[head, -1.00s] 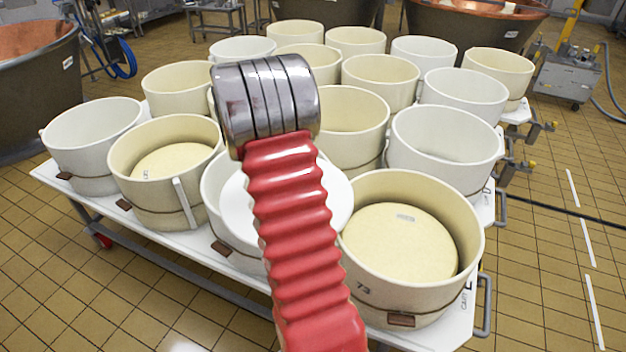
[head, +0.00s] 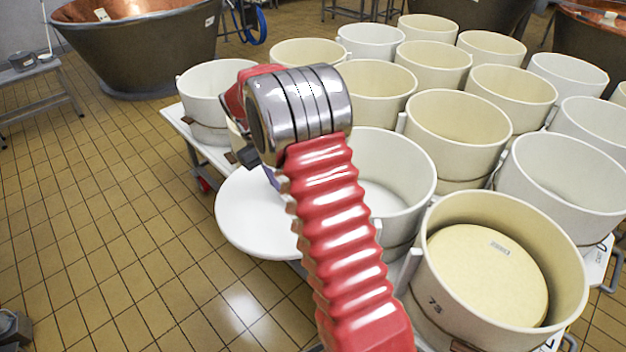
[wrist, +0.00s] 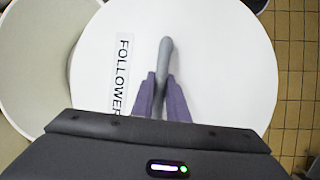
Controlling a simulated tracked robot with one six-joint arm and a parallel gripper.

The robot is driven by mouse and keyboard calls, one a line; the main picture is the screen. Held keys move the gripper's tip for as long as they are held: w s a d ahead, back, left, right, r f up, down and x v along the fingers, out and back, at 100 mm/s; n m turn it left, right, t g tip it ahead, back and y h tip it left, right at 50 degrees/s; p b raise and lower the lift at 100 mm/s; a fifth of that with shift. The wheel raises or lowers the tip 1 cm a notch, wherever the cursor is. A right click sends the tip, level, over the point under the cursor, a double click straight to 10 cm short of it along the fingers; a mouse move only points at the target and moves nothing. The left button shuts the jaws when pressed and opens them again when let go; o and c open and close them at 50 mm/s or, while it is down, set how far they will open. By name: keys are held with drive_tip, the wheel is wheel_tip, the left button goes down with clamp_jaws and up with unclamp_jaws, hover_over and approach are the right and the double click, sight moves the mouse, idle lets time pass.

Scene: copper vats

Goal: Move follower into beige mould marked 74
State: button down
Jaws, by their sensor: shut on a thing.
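The follower is a flat white disc (head: 250,222), seen left of my arm in the head view. In the wrist view the follower (wrist: 225,70) carries a black FOLLOWER label and a grey bar handle. My gripper's purple fingers (wrist: 164,95) are shut on that handle. The disc is held near the left front edge of the mould table, overhanging the floor. No mark 74 is readable.
A beige mould marked 73 (head: 437,318) with a pale round cheese (head: 480,268) stands front right. An open white mould (head: 410,170) stands right beside my arm. Several white and beige moulds crowd the table behind. Tiled floor (head: 110,220) is free at left.

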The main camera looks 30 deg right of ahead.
sight(272, 204)
drive_tip(key=a, duration=0.5)
drive_tip(key=shift+w+a, duration=0.15)
drive_tip(key=shift+w, duration=0.25)
drive_tip(key=shift+w, duration=0.1)
